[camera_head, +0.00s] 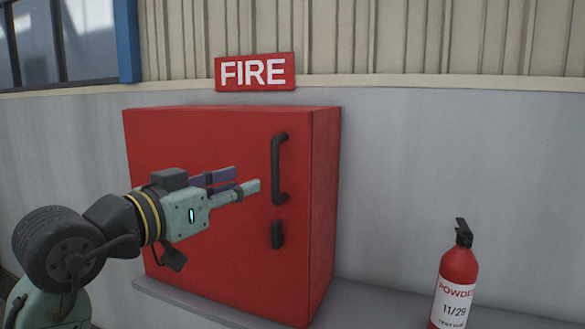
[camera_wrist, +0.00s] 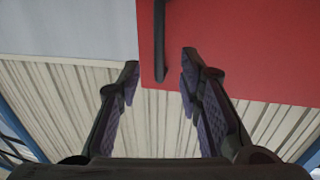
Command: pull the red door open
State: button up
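The red door (camera_head: 190,135) is the front of a red wall cabinet and looks closed. A dark vertical bar handle (camera_head: 277,170) is on its right side, with a small dark latch or lock piece (camera_head: 278,234) below. My gripper (camera_head: 246,179) is left of the handle in the head view, its fingers pointing right towards it. In the wrist view the gripper (camera_wrist: 160,63) is open and empty. The handle (camera_wrist: 159,40) shows there in line with the gap between the fingertips, apart from both. The depth left between fingertips and handle is hard to tell.
A red FIRE sign (camera_head: 255,72) is on the wall above the cabinet. A red fire extinguisher (camera_head: 456,280) stands at the right, apart from the cabinet. A grey ledge (camera_head: 190,300) runs below the cabinet. The space in front of the door looks clear except for my arm.

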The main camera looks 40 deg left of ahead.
aim_at(272, 172)
jog(key=w+p, duration=0.3)
jog(key=w, duration=0.6)
jog(key=shift+a+r, duration=0.1)
jog(key=shift+r, duration=0.05)
jog(key=shift+w, duration=0.65)
jog(key=shift+c, duration=0.5)
grip_shut()
